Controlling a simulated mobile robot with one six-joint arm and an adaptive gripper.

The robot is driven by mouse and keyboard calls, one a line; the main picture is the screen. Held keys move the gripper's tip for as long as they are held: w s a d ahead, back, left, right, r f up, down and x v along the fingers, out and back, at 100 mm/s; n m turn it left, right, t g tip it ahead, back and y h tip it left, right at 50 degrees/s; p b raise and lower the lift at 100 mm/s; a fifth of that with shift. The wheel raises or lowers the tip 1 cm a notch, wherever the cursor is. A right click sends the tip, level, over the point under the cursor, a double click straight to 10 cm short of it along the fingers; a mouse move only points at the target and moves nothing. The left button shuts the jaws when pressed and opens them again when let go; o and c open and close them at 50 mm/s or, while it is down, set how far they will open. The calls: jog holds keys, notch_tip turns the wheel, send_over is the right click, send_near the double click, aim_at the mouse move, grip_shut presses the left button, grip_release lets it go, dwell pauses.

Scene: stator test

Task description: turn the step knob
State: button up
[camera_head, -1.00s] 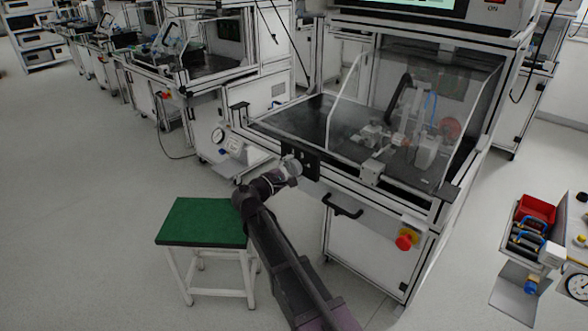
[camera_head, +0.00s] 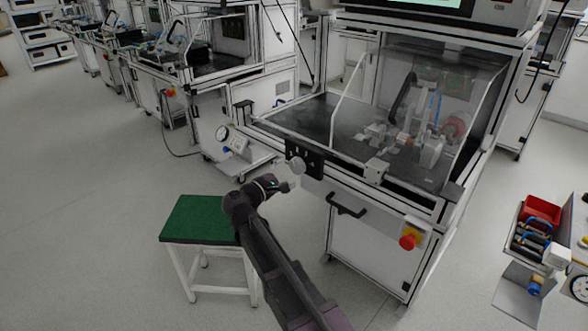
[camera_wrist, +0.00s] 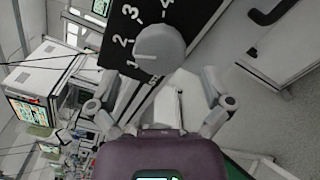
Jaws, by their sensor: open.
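The step knob is a round grey dial on a black plate with white numerals. It is on the front left of the workstation in the head view (camera_head: 297,166) and large at upper middle in the wrist view (camera_wrist: 160,50). A pale line on its face points left in the wrist view; the exact numeral is unclear. My gripper (camera_head: 290,186) is just in front of and below the knob in the head view. In the wrist view the gripper (camera_wrist: 159,92) has its fingers spread wide and empty, with the knob between and beyond them, apart from both.
The workstation has a front handle (camera_head: 346,206) and a red emergency button (camera_head: 407,242) right of the knob. A green-topped stool (camera_head: 197,218) stands left of my arm. A gauge unit (camera_head: 232,141) is behind at left. The floor in front is mostly clear.

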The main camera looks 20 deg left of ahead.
jog(key=v, duration=0.8)
dwell(0.5)
